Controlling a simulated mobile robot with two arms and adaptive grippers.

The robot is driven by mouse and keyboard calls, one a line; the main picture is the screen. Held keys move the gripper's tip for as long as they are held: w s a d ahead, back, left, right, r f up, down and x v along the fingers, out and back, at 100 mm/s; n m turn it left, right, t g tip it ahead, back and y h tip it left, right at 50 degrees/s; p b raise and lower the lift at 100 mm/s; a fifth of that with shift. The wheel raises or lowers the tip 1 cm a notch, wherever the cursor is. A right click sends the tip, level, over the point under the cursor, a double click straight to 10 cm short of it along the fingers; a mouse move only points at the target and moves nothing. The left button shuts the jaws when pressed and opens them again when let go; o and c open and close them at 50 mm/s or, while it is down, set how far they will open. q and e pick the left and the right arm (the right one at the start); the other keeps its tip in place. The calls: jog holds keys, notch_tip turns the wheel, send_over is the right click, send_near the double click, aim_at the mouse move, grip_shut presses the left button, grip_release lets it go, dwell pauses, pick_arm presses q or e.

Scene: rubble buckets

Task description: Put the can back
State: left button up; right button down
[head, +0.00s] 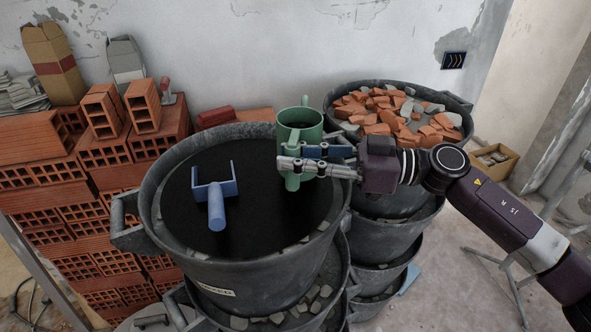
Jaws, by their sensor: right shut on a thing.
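The green can (299,119), an open-topped vessel with upright handle-like parts, is at the right side of the front bucket's dark top. My right gripper (306,160) comes in from the right and is shut on the can, its fingers across the lower part and hiding some of it. The can looks upright; I cannot tell whether its bottom touches the dark surface. My left gripper is not in view.
A blue forked tool (216,200) lies on the dark top of the front bucket (240,275). Behind on the right, another bucket (452,103) is full of brick rubble (385,110). Stacked bricks (95,150) stand at left. Bare dark surface lies between tool and can.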

aim_at(299, 174)
notch_tip(299, 174, down, 3)
jog(key=shift+w+f, duration=0.1)
jog(key=shift+f, duration=0.1)
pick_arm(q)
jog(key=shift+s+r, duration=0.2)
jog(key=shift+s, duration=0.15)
pick_arm(e)
jog(key=c, duration=1.7)
grip_release()
jog(key=shift+f, duration=0.2)
jog(key=shift+c, duration=0.2)
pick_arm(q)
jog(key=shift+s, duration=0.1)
pick_arm(e)
jog(key=shift+r, duration=0.1)
jog(key=shift+d, duration=0.3)
pick_arm(q)
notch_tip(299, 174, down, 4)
jog(key=b, duration=0.3)
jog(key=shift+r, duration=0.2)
pick_arm(e)
jog(key=s+d, duration=0.1)
jog(key=d, duration=1)
jog(key=shift+d, duration=0.2)
